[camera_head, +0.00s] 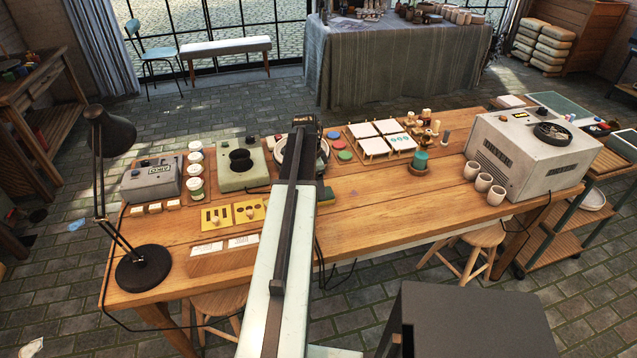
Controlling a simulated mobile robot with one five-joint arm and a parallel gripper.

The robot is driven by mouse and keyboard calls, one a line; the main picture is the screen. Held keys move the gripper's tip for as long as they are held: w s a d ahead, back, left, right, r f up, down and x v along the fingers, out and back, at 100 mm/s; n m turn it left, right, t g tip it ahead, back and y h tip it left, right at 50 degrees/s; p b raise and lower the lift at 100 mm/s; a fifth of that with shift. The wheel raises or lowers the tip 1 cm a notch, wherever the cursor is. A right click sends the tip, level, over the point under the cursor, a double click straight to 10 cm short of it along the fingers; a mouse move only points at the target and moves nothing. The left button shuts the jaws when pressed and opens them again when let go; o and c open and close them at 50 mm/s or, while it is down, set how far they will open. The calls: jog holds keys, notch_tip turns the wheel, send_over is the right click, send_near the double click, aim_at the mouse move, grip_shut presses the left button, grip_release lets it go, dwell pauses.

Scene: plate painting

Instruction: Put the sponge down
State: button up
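A small block, yellow with a dark green side, looks like the sponge (326,195). It shows just right of my arm, over the near middle part of the wooden table (400,205). My arm rises from the bottom of the view and covers part of this area. I cannot tell whether the sponge rests on the table or is held. My gripper's fingers are hidden behind my arm, so their opening and their contact with the sponge do not show.
A black lamp (142,268) stands at the table's left front. Grey-green devices, jars (195,170) and yellow stencil plates (249,212) fill the left side.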

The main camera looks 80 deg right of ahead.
notch_tip(320, 180, up, 7)
jog(key=p, duration=0.5)
jog(key=shift+w+a, duration=0.25)
jog(key=shift+w, duration=0.2)
